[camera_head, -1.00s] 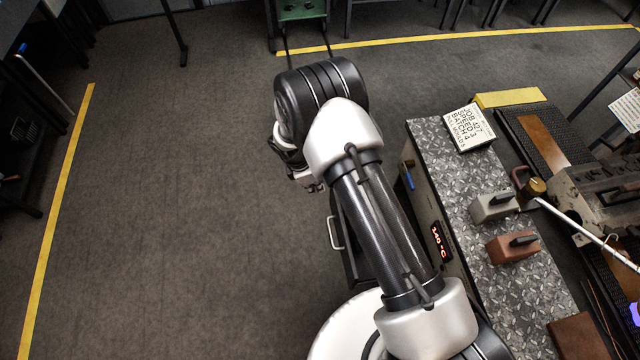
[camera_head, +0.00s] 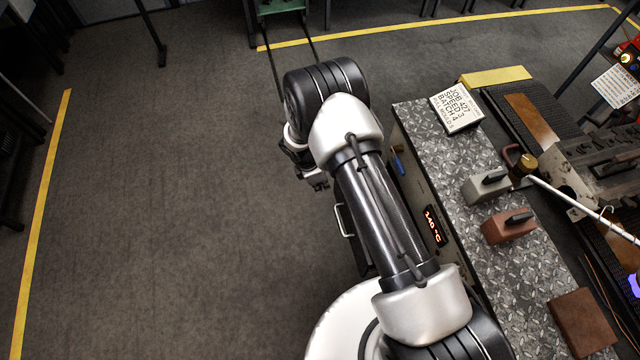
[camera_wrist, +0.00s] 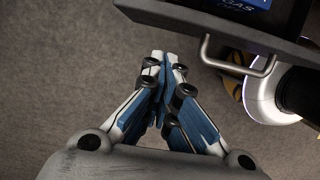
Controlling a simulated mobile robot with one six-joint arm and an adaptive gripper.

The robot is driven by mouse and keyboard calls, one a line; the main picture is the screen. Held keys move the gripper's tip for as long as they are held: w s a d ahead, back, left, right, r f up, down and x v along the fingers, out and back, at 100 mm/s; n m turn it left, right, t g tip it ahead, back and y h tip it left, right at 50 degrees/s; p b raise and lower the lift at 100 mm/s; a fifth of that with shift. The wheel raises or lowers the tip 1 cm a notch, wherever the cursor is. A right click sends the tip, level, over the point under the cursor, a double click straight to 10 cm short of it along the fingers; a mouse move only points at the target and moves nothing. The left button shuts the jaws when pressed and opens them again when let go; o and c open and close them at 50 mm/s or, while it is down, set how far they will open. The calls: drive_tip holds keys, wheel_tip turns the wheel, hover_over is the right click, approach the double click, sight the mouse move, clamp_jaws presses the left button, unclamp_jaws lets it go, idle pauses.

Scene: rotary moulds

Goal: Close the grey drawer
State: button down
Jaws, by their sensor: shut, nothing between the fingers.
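The grey drawer (camera_head: 358,245) sticks out from the left side of the plate-topped cabinet (camera_head: 425,190), partly hidden by my arm. Its bar handle (camera_head: 344,220) faces left. In the wrist view the drawer's front (camera_wrist: 190,16) crosses the top and the handle (camera_wrist: 238,66) is to the right of my fingers. My gripper (camera_wrist: 165,62) is shut and empty, with its fingertips close below the drawer front. I cannot tell if they touch it. In the head view my gripper (camera_head: 318,184) is above and left of the handle.
A blue item (camera_wrist: 240,4) marked "GAS" shows inside the drawer. On the cabinet top are a job sign (camera_head: 456,108), a grey block (camera_head: 487,186) and a brown block (camera_head: 509,226). The floor to the left is clear up to the yellow line (camera_head: 45,210).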

drive_tip(key=w+d, duration=0.1)
drive_tip(key=d, duration=0.3)
drive_tip(key=w+d, duration=0.1)
drive_tip(key=d, duration=0.3)
drive_tip(key=w+d, duration=0.1)
drive_tip(key=d, duration=0.3)
drive_tip(key=shift+w+d, duration=0.2)
drive_tip(key=shift+w, duration=0.05)
drive_tip(key=shift+a, duration=0.3)
drive_tip(key=s+a+r+p, duration=0.1)
drive_tip(key=a+r+p, duration=0.2)
drive_tip(key=r, duration=0.6)
drive_tip(key=a, duration=0.2)
drive_tip(key=shift+s+a+r, duration=0.35)
drive_tip(key=shift+s, duration=0.05)
